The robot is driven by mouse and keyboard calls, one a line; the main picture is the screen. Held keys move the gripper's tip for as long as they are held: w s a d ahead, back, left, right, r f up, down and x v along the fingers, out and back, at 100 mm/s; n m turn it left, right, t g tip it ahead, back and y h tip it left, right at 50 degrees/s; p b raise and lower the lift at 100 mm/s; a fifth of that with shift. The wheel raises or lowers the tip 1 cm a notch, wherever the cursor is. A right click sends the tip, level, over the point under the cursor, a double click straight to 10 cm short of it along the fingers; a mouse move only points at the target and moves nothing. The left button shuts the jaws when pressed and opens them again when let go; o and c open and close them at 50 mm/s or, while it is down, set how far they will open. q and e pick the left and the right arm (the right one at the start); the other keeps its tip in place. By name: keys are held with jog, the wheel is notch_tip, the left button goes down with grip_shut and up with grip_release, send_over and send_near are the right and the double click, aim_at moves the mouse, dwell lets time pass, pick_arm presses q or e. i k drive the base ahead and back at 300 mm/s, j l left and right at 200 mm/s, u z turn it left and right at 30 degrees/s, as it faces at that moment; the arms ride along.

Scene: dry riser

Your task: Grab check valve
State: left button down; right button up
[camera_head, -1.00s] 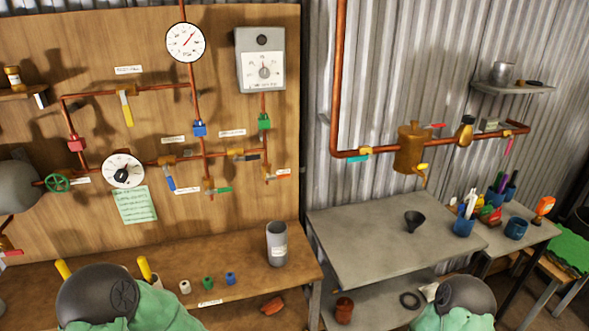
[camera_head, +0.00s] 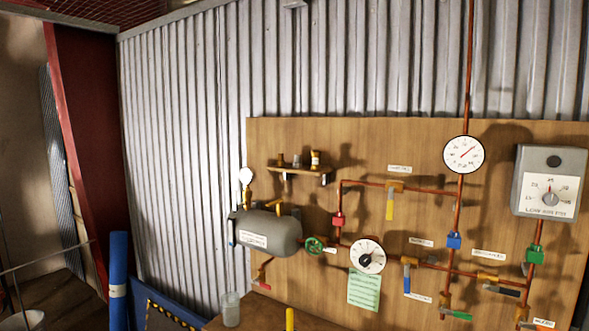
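I cannot tell for sure which part is the check valve. Small red (camera_head: 338,220), blue (camera_head: 454,240) and green (camera_head: 534,255) fittings sit on the copper pipes of the wooden panel (camera_head: 300,150). Brass pieces also sit on the pipe runs, and small items stand on the wall shelf. Neither gripper shows in the head view.
A grey tank (camera_head: 265,234) and a green handwheel (camera_head: 314,246) are left of the dial (camera_head: 367,257). A shelf (camera_head: 300,170) hangs above. A clear cup (camera_head: 230,309) and a yellow post (camera_head: 290,320) stand low, near the bench. A blue post (camera_head: 118,265) stands left.

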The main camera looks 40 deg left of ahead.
aim_at(315, 156)
jog(key=u, duration=1.1)
